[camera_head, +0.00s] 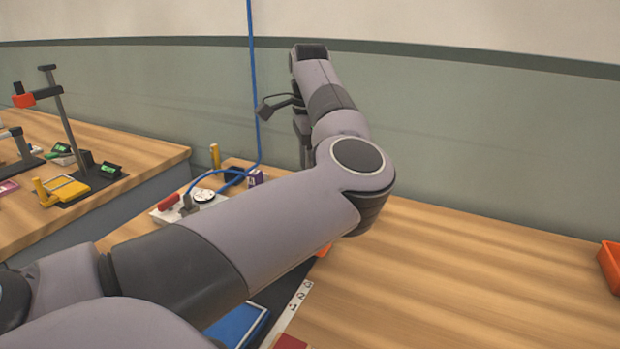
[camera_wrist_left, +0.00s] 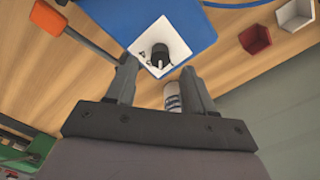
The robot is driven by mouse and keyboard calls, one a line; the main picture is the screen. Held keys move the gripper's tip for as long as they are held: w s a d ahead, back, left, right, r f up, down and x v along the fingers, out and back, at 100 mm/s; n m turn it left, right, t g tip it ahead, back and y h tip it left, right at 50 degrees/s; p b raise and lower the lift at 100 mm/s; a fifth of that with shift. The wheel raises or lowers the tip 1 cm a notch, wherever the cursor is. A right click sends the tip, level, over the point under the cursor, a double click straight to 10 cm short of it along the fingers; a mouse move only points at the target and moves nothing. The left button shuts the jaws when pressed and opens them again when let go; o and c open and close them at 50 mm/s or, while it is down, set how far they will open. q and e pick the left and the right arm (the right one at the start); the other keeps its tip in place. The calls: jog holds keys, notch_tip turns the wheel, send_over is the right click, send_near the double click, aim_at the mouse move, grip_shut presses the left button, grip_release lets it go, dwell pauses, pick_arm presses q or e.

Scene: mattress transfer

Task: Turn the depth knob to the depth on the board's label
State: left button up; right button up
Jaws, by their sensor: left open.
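In the left wrist view, a black knob (camera_wrist_left: 160,54) with a white pointer mark sits on a white plate (camera_wrist_left: 178,50) set in a blue panel (camera_wrist_left: 192,18). Small dark marks on the plate are too small to read. My left gripper (camera_wrist_left: 160,77) is open, its fingers apart on either side of the picture below the knob; I see no contact with it. A pale banded cylinder (camera_wrist_left: 173,100) shows beside the right finger. In the head view my left arm crosses the middle and hides the knob. I cannot make out the board's label. My right gripper is not in view.
A white block with a round dial (camera_head: 203,196) stands on the table (camera_head: 450,265) behind my arm, near a blue cable (camera_head: 252,70). A blue panel (camera_head: 238,326) lies in front. An orange bin (camera_head: 609,264) is at the right edge.

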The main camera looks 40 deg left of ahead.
pick_arm(q)
jog(key=shift+f, duration=2.15)
grip_shut()
jog(key=shift+m, duration=0.3)
jog(key=m, duration=0.3)
jog(key=shift+m+b, duration=0.3)
jog(key=shift+m, duration=1.7)
jog(key=shift+w+r, duration=0.1)
